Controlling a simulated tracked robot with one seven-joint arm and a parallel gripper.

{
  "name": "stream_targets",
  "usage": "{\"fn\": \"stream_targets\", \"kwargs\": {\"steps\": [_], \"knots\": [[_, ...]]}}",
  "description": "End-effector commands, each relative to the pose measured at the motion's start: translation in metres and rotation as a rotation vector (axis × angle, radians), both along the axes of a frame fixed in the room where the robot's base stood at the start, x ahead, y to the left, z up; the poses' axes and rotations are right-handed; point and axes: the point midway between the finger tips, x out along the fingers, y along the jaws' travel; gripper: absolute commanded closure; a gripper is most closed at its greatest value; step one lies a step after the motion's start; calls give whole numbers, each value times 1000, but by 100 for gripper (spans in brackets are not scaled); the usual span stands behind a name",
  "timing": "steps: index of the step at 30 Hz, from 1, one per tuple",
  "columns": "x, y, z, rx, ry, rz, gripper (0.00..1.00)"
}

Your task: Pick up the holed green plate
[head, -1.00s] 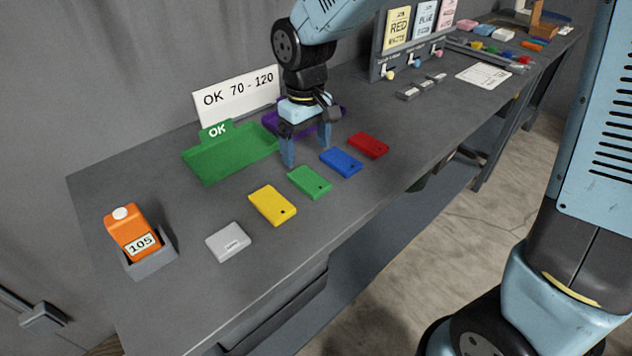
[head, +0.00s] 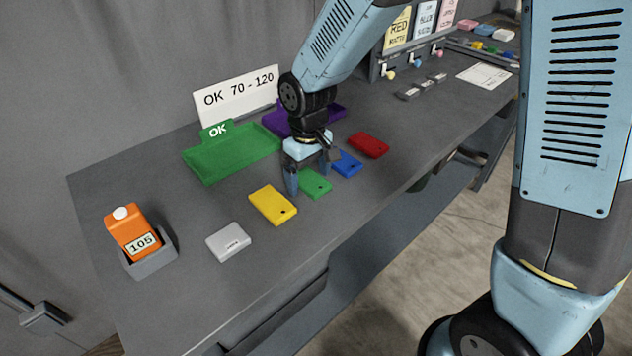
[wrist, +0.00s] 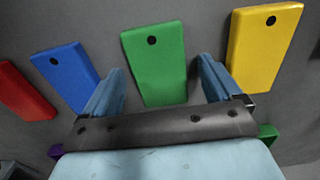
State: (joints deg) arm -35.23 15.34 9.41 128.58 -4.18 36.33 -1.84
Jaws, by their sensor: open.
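The holed green plate (head: 317,184) lies flat on the grey table, between the yellow plate (head: 272,205) and the blue plate (head: 347,164). In the wrist view the green plate (wrist: 156,65) shows a dark hole near its far end. My gripper (head: 308,180) is low over the green plate, which it partly hides in the head view. I cannot tell whether the fingers touch the table.
A red plate (head: 368,145) lies beyond the blue one. A green OK tray (head: 212,165) and a purple tray (head: 275,122) stand behind. A grey block (head: 228,242) and an orange gauge (head: 133,232) in a holder are at left. The front table strip is clear.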

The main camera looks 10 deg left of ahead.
Motion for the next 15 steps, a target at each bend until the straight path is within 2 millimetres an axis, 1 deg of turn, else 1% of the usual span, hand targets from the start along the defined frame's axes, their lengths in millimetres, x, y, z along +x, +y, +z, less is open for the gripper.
{"fn": "stream_targets", "kwargs": {"steps": [2, 3, 15], "knots": [[0, 0, 0, 0, 0, 0, 8], [0, 0, 0, 0, 0, 0, 10], [0, 0, 0, 0, 0, 0, 49]]}}
